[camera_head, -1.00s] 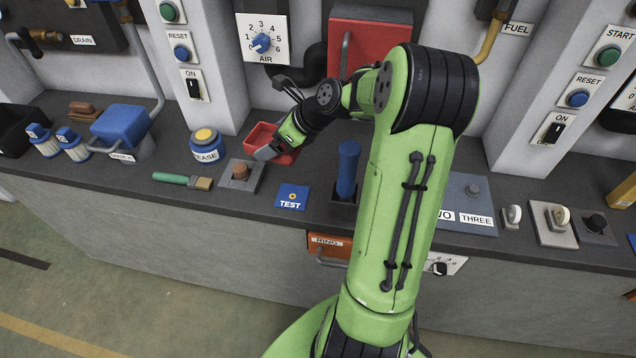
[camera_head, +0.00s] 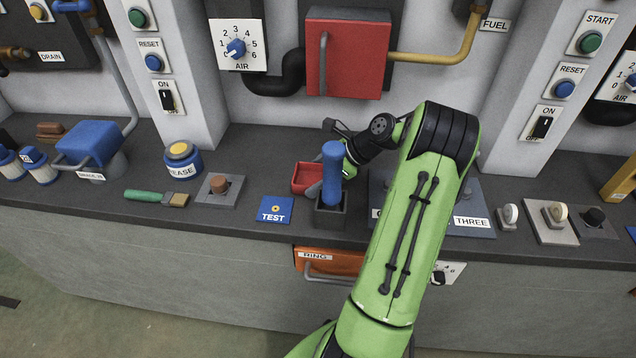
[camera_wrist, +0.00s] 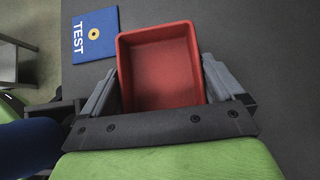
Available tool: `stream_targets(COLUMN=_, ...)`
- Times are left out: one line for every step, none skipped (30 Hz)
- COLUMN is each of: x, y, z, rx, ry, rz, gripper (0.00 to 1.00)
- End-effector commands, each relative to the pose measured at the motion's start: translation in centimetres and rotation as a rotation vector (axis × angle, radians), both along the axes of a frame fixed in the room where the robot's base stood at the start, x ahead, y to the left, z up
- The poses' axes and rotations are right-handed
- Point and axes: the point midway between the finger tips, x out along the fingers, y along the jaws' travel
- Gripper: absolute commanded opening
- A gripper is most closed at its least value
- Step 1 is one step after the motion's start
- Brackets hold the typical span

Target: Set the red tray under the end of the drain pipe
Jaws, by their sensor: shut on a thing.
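The red tray (camera_head: 304,178) is a shallow open box, empty inside. My gripper (camera_head: 322,184) is shut on it, partly hidden behind the upright blue handle. In the wrist view the fingers lie along two opposite sides of the tray (camera_wrist: 162,72). I cannot tell whether the tray touches the bench or hangs just above it. The DRAIN label (camera_head: 51,57) is on the dark panel at the upper left, with a brown fitting (camera_head: 14,53) beside it at the picture's left edge. The end of the drain pipe cannot be clearly made out.
The blue handle (camera_head: 333,165) stands close in front of the tray. A blue TEST plate (camera_head: 275,210), a brown knob on a grey plate (camera_head: 220,191), a brush (camera_head: 157,197) and a grease tin (camera_head: 183,158) lie to the left. The blue-topped machine (camera_head: 90,145) stands farther left.

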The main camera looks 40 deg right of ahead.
Motion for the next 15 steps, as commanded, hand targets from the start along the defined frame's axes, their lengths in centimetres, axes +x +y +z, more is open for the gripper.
stream_targets(x=0.05, y=0.00, z=-0.43, rx=-0.002, ry=-0.003, rz=0.001, gripper=0.40)
stream_targets(x=0.05, y=-0.01, z=-0.35, rx=-0.003, ry=-0.002, rz=0.001, gripper=0.40)
stream_targets(x=0.05, y=-0.03, z=-0.22, rx=-0.003, ry=-0.003, rz=0.000, gripper=0.40)
stream_targets(x=0.04, y=-0.03, z=-0.17, rx=-0.003, ry=-0.003, rz=0.000, gripper=0.40)
stream_targets(x=0.04, y=-0.02, z=-0.14, rx=-0.003, ry=-0.002, rz=0.001, gripper=0.40)
stream_targets(x=0.04, y=-0.02, z=-0.12, rx=-0.003, ry=-0.002, rz=0.001, gripper=0.40)
stream_targets(x=0.04, y=-0.02, z=-0.13, rx=-0.002, ry=-0.002, rz=0.000, gripper=0.40)
stream_targets(x=0.04, y=-0.01, z=-0.18, rx=-0.002, ry=-0.003, rz=0.000, gripper=0.40)
stream_targets(x=0.05, y=0.00, z=-0.29, rx=-0.001, ry=-0.002, rz=0.001, gripper=0.40)
stream_targets(x=0.01, y=-0.02, z=-0.39, rx=-0.001, ry=-0.001, rz=0.000, gripper=0.96)
stream_targets(x=0.01, y=-0.03, z=-0.37, rx=-0.002, ry=-0.001, rz=0.001, gripper=1.00)
stream_targets(x=0.01, y=-0.03, z=-0.37, rx=-0.002, ry=-0.001, rz=-0.001, gripper=1.00)
stream_targets(x=0.01, y=-0.03, z=-0.37, rx=-0.002, ry=-0.001, rz=-0.001, gripper=1.00)
stream_targets(x=0.02, y=-0.02, z=-0.38, rx=-0.002, ry=-0.001, rz=-0.001, gripper=1.00)
stream_targets(x=0.02, y=-0.02, z=-0.38, rx=-0.002, ry=-0.001, rz=-0.001, gripper=1.00)
